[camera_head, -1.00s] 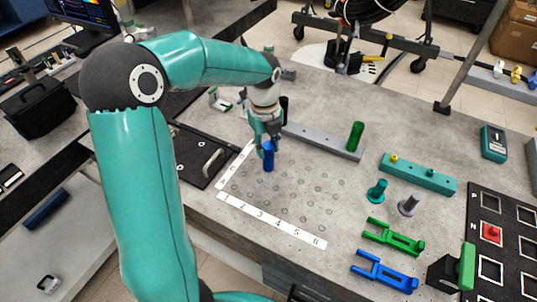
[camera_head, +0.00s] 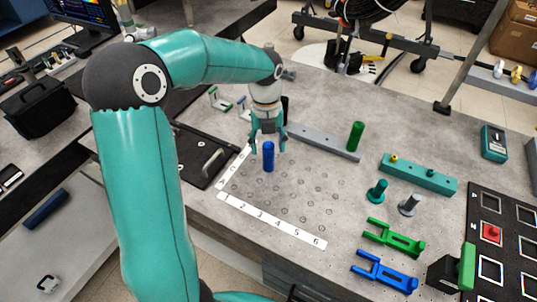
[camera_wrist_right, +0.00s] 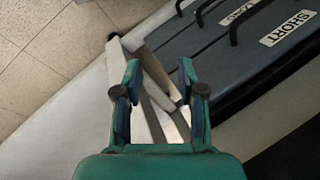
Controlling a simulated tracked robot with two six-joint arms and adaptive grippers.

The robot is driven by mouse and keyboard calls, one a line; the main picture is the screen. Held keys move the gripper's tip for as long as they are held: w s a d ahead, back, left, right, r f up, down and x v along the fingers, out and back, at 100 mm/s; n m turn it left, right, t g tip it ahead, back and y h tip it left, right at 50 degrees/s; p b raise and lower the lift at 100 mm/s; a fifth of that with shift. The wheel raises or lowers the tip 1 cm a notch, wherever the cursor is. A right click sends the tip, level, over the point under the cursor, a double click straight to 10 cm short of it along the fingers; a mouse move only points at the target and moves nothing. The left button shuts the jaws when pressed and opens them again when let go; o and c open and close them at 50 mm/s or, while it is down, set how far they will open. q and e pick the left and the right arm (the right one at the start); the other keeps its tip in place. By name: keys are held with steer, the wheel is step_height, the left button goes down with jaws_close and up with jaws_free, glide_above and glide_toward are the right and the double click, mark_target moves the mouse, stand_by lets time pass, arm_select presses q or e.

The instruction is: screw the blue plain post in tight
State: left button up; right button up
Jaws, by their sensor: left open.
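The blue plain post (camera_head: 268,157) stands upright in the hole grid of the work surface, near the numbered strips, in the head view. My left gripper (camera_head: 268,150) is open, with its fingers pointing down on either side of the post's top. The post's lower part is clear of the fingers. Whether the fingers touch it cannot be told. My right gripper (camera_wrist_right: 160,82) shows in the right wrist view with its fingers apart and nothing between them, away from the post.
A green post (camera_head: 356,136) stands on a grey bar (camera_head: 310,139) behind the grid. A teal bar (camera_head: 420,174), a teal peg (camera_head: 377,191), a grey peg (camera_head: 410,204), a green fork (camera_head: 393,239) and a blue fork (camera_head: 384,271) lie to the right. The grid's right part is clear.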

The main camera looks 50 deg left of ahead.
arm_select(q)
step_height(320, 180, up, 11)
steer(key=shift+a+r, duration=0.15)
